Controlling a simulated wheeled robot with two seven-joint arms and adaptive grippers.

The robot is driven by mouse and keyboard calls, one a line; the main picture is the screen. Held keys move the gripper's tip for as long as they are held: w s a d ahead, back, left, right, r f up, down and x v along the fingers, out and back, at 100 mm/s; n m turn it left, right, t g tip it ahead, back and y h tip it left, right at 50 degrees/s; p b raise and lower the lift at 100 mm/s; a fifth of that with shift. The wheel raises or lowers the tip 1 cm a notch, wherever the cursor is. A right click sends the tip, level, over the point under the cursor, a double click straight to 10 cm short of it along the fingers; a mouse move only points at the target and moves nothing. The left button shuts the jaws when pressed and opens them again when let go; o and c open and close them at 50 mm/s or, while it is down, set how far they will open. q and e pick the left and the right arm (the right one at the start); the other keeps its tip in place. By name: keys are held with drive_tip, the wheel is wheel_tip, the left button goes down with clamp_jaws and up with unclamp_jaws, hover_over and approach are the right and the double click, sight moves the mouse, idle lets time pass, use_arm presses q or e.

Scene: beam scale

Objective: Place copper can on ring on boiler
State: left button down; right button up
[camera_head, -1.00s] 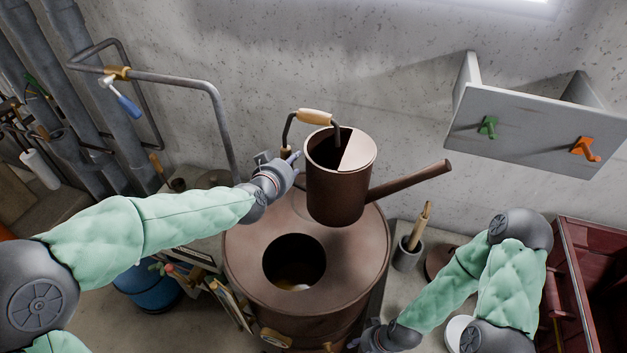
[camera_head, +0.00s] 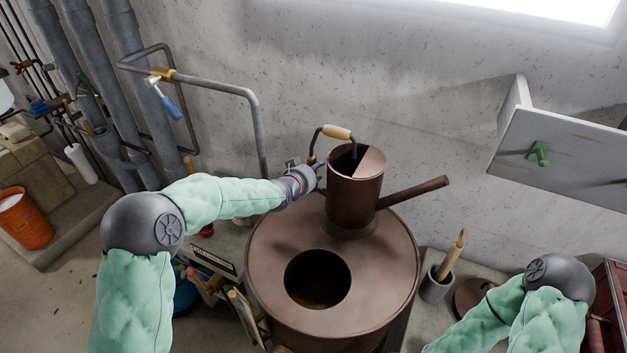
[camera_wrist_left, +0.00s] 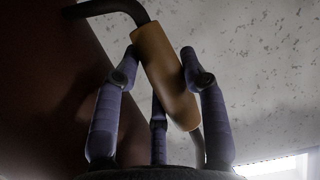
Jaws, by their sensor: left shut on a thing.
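The copper can (camera_head: 354,197) is a brown, upright, open-topped can with a long spout pointing right and a wood-gripped handle on top. Its base is at the raised ring (camera_head: 352,230) toward the back of the brown boiler (camera_head: 270,252); whether it rests fully on the ring I cannot tell. My left gripper (camera_head: 316,172) is at the can's left side, shut on its handle. In the left wrist view the handle's wooden grip (camera_wrist_left: 163,75) lies between the fingers. My right gripper is out of view.
The boiler top has a large open round hole (camera_head: 318,280) in front of the can. A grey wall panel with a green hook (camera_head: 538,153) is at right. A pot with a wooden-handled tool (camera_head: 437,287) stands right of the boiler. A bent pipe (camera_head: 215,85) runs along the wall at left.

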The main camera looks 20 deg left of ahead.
use_arm(q)
drive_tip(key=shift+w+a+f, duration=0.1)
drive_tip(key=shift+w+f, duration=0.1)
drive_tip(key=shift+f, duration=0.6)
drive_tip(key=shift+w+a+f, duration=0.1)
drive_tip(key=shift+w+f, duration=0.05)
drive_tip(key=shift+f, duration=0.75)
drive_tip(key=c, duration=1.1)
unclamp_jaws()
drive_tip(key=shift+s+d+f, duration=0.1)
drive_tip(key=shift+f, duration=0.15)
drive_tip(key=o, duration=0.4)
drive_tip(key=shift+r, duration=0.2)
drive_tip(key=v, duration=1.2)
drive_tip(key=shift+f, duration=0.1)
